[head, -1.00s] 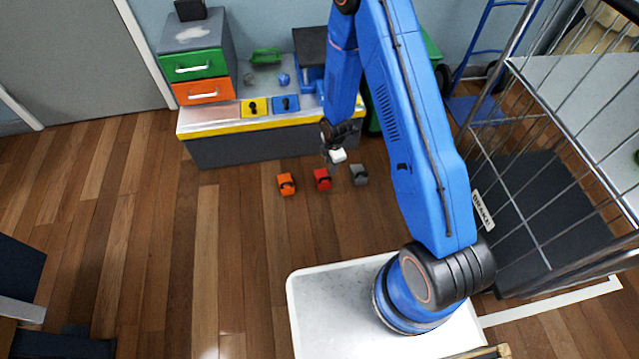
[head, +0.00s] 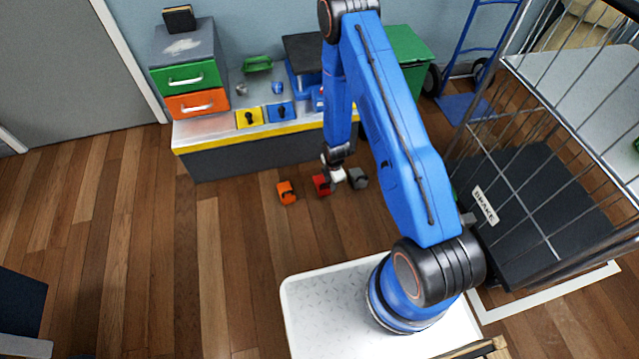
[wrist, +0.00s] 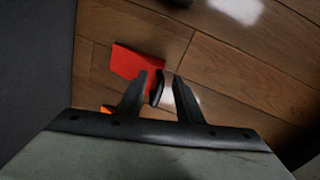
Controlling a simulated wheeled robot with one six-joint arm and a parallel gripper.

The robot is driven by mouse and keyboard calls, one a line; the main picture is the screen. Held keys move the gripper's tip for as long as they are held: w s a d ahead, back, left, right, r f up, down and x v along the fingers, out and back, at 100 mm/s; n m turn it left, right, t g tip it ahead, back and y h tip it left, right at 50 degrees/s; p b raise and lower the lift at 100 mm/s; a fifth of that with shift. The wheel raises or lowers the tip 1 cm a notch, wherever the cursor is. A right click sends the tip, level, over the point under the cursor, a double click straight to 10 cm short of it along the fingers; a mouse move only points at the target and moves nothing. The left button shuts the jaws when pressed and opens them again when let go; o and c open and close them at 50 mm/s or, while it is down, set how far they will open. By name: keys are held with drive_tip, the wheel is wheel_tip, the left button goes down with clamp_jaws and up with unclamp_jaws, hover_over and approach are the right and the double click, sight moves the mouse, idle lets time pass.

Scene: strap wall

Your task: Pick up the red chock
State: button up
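The red chock (head: 320,186) lies on the wood floor in front of the low workbench, the middle one of three chocks. In the wrist view the red chock (wrist: 136,62) has a black handle (wrist: 157,88), which shows between my fingers, closer to the left one. My gripper (wrist: 166,80) is open, with a clear gap between its fingers. In the head view my gripper (head: 330,182) is just at the chock's right side and hides part of it. I cannot tell whether the fingers touch the handle.
An orange chock (head: 286,193) sits to the left and a grey chock (head: 358,179) close to the right. The workbench (head: 240,160) stands behind them. A wire cage trolley (head: 540,215) stands at the right.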

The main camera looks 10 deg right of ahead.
drive_tip(key=shift+f, duration=0.55)
drive_tip(key=shift+c, duration=0.4)
clamp_jaws()
idle(0.7)
